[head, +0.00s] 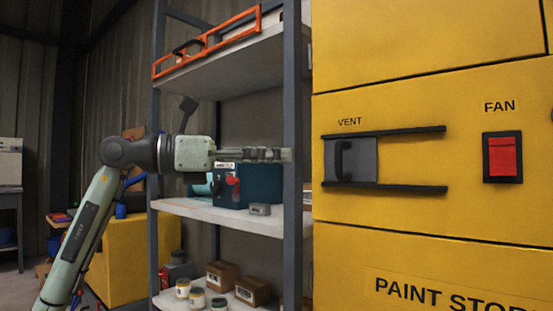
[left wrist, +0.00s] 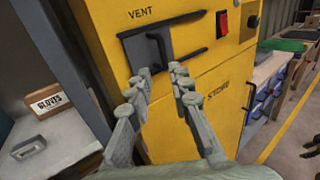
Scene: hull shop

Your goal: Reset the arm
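My left arm (head: 92,220) comes in from the lower left of the head view and bends at a dark joint. My left gripper (head: 284,155) is held level in front of the shelf post, pointing right toward the yellow cabinet. In the left wrist view its two fingers (left wrist: 157,80) are apart with nothing between them, so it is open. The fingertips appear below the dark vent slide (left wrist: 148,48) and its handle, apart from them as far as I can tell. My right gripper is in neither view.
The yellow paint cabinet (head: 430,270) fills the right side, with the vent slide (head: 362,160) at the left end of its rails and a red fan switch (head: 502,156). The grey shelf post (head: 292,80) stands close to the gripper. A teal box (head: 262,185) sits on the middle shelf (head: 190,206).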

